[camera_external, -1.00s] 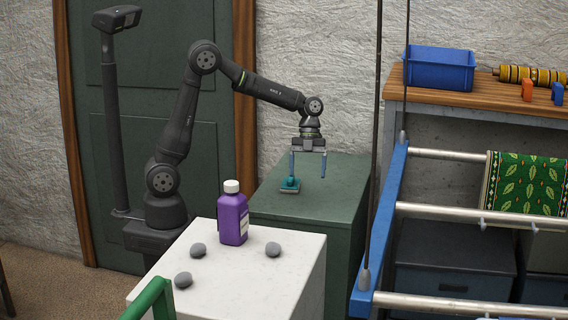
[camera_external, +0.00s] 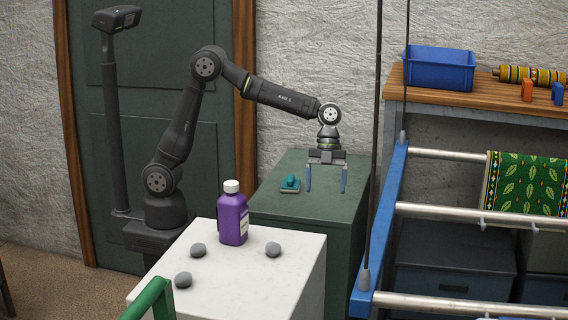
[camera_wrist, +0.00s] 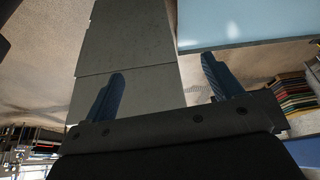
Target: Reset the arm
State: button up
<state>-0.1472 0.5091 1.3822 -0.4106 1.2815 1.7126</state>
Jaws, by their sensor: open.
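My gripper (camera_external: 326,186) is open and empty, with its blue fingers pointing down over the right part of the green cabinet top (camera_external: 270,204). The teal scrubber (camera_external: 290,183) lies on the cabinet top to the left of my gripper, apart from it. In the wrist view my gripper's two blue fingers (camera_wrist: 160,90) are spread wide with nothing between them. The scrubber does not show in the wrist view.
A white block (camera_external: 285,286) in front bears a purple bottle (camera_external: 233,221) and several grey stones (camera_external: 273,250). A blue-sided rack (camera_external: 385,225) with metal bars and a green patterned rug (camera_external: 525,185) stands to the right. Behind it, a bench holds a blue bin (camera_external: 440,72).

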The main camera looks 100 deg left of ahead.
jog(key=w+d+r, duration=0.2)
jog(key=d+r, duration=0.1)
jog(key=d, duration=1.7)
jog(key=shift+r, duration=0.2)
jog(key=shift+o, duration=0.4)
jog(key=shift+w, duration=0.1)
